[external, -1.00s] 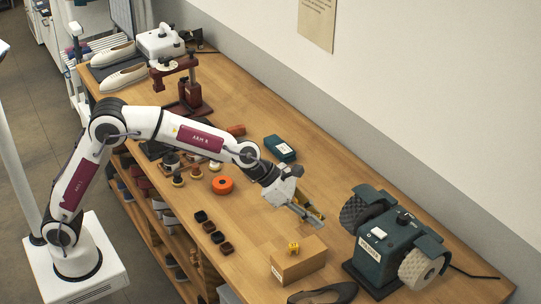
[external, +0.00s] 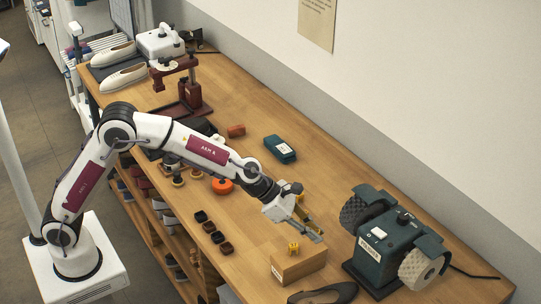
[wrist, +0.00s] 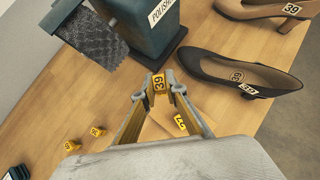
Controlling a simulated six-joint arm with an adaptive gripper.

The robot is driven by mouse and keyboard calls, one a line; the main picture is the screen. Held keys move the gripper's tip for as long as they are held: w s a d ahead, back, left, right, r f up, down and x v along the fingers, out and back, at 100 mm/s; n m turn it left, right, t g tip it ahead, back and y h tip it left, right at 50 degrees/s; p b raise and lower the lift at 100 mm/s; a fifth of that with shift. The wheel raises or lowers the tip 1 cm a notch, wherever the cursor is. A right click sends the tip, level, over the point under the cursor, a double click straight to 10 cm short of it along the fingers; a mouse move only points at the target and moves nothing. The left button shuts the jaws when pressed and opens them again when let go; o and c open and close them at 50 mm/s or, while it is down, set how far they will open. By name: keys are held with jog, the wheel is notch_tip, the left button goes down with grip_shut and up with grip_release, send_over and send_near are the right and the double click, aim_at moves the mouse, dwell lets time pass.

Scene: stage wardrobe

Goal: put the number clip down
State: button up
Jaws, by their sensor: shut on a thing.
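My gripper (wrist: 158,88) is shut on a yellow number clip (wrist: 159,81) with dark digits at its fingertips. In the external view my gripper (external: 319,238) hangs above and beside the cardboard box (external: 303,266); the held clip is too small to tell there. Another yellow clip (external: 294,247) sits on top of the box, and a yellow clip on the box also shows between my fingers in the wrist view (wrist: 181,122). Two more yellow clips, one at the left (wrist: 72,145) and one beside it (wrist: 96,131), lie on the bench.
The green polisher (external: 385,245) stands right of my gripper. A dark pump (external: 325,294) lies near the box, and a tan pump (wrist: 263,10) shows beyond it in the wrist view. A green case (external: 280,149) lies behind. Bare bench (external: 255,215) lies left of the box.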

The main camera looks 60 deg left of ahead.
aim_at(312, 250)
jog(key=shift+f, duration=0.1)
dwell(0.3)
jog(key=shift+f, duration=2)
jog(key=shift+f, duration=0.15)
jog(key=o, duration=0.8)
jog(key=shift+c, duration=0.2)
jog(key=shift+s+a+r, duration=0.25)
jog(key=shift+r, duration=0.3)
jog(key=v, duration=1.1)
jog(key=shift+a, duration=0.1)
